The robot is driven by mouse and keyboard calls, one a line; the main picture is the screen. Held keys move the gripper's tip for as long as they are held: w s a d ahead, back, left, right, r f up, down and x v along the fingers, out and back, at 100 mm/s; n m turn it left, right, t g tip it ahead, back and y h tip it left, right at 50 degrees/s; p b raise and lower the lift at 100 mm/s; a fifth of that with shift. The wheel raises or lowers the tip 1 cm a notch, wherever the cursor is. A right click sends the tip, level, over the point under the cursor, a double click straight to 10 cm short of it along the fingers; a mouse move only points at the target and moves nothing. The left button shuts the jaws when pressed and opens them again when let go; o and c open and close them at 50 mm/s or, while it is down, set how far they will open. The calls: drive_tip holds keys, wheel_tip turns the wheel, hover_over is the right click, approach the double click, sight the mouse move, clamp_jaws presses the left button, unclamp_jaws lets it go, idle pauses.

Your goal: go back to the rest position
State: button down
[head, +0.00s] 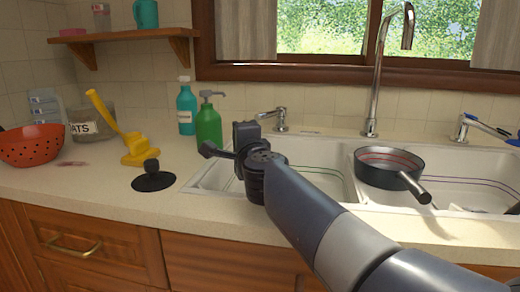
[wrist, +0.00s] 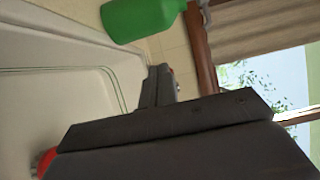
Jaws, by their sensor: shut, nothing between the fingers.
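My gripper (head: 245,136) is over the left front part of the sink, close to the green pump bottle (head: 209,124) in the head view. In the wrist view the dark fingers (wrist: 159,88) are together, with nothing seen between them. The green bottle (wrist: 142,17) shows at the top of that view, apart from the fingers. My arm comes in from the lower right and hides part of the sink and counter edge.
The white double sink (head: 325,180) holds a dark pan (head: 388,165) on its right side, below the tall tap (head: 376,75). Left on the counter are a teal bottle (head: 186,106), a yellow tool (head: 137,148), a black plunger-like thing (head: 153,180), a jar (head: 92,121) and a red colander (head: 32,146).

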drive_tip(key=p, duration=0.3)
approach(265, 115)
drive_tip(key=w, duration=0.2)
drive_tip(key=p+x, duration=0.1)
drive_tip(key=x, duration=0.3)
drive_tip(key=shift+s+a, duration=0.1)
drive_tip(key=shift+a, duration=0.05)
drive_tip(key=shift+s, duration=0.1)
